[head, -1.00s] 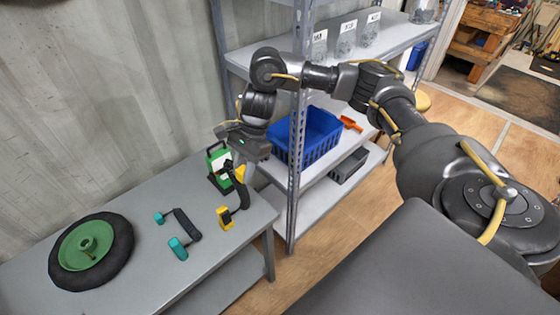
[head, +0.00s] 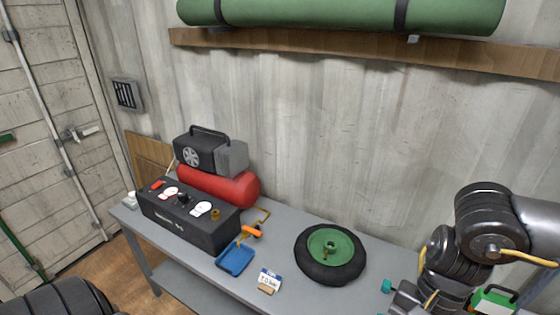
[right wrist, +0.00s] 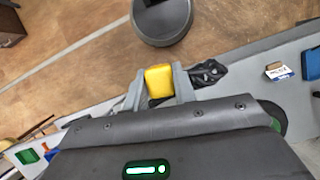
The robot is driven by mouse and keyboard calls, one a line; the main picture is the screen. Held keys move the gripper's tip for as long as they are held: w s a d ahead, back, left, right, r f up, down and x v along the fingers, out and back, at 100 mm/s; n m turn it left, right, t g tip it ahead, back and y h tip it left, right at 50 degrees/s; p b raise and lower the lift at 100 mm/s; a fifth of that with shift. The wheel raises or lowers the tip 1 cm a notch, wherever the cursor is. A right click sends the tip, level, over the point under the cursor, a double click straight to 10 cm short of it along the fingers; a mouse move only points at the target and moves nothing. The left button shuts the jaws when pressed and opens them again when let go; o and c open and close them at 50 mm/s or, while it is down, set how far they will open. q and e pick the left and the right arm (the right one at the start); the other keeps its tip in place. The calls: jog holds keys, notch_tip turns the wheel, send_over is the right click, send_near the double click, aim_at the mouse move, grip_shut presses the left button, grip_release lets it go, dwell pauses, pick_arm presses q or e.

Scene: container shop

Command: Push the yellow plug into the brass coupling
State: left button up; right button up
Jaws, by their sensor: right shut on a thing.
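In the right wrist view my right gripper (right wrist: 160,88) is shut on the yellow plug (right wrist: 158,78), which sits between its two grey fingers. A black ribbed piece (right wrist: 208,73) shows beside the right finger. A small brass-coloured fitting, seemingly the brass coupling (head: 215,214), stands at the right end of the black box (head: 185,221) on the bench in the head view. The right gripper's fingers are outside the head view; its arm shows at the right edge. My left gripper is not in view.
The grey bench (head: 205,287) carries a blue tray (head: 235,259), an orange-handled tool (head: 253,233), a small white-and-blue card (head: 269,279) and a black wheel with green hub (head: 330,254). A red tank (head: 220,188) lies behind the box. A teal-ended part (head: 387,286) is near my arm.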

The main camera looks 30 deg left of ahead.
jog(key=d+f+n+b, duration=0.1)
jog(key=d+f+b, duration=0.3)
jog(key=f+b, duration=1)
jog(key=shift+w+f, duration=0.4)
jog(key=shift+a+r, duration=0.1)
